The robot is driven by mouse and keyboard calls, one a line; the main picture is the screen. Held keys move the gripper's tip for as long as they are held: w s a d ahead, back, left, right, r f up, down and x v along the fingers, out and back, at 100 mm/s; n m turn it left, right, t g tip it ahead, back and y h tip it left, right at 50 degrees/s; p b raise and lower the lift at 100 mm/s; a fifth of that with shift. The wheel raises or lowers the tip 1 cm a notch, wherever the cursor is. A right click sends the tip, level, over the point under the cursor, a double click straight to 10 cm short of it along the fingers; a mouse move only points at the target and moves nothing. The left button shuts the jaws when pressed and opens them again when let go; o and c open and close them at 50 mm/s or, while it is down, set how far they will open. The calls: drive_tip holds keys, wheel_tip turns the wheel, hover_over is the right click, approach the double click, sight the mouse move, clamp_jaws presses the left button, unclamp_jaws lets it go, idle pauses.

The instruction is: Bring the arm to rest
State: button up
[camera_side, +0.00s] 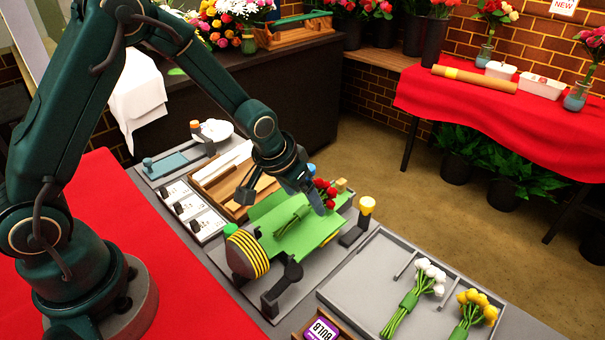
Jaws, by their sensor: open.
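My gripper (284,200) hangs over the bouquet station with its jaws apart. One dark finger shows at the left and a grey one at the right, above the green wrapping sheet (322,232). I see nothing held between them. On the sheet lies a bunch of green stems (292,220) with red flowers (326,188) at the upper right. The grey finger partly covers this bunch. I cannot tell whether the finger touches it.
A yellow-striped roll (248,254) and a yellow-topped post (366,205) stand beside the sheet. A grey tray (345,290) holds white flowers (430,272) and yellow flowers (478,300). A wooden tray (228,208) lies left. The floor (400,185) beyond is clear.

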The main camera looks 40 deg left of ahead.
drive_tip(key=shift+r, duration=2.25)
drive_tip(key=s+r+t, duration=0.3)
drive_tip(key=s+r, duration=0.3)
drive_tip(key=r, duration=0.8)
drive_tip(key=s+f+g, duration=0.2)
drive_tip(key=s+f, duration=0.1)
drive_tip(key=s, duration=1.1)
drive_tip(key=shift+a, duration=0.45)
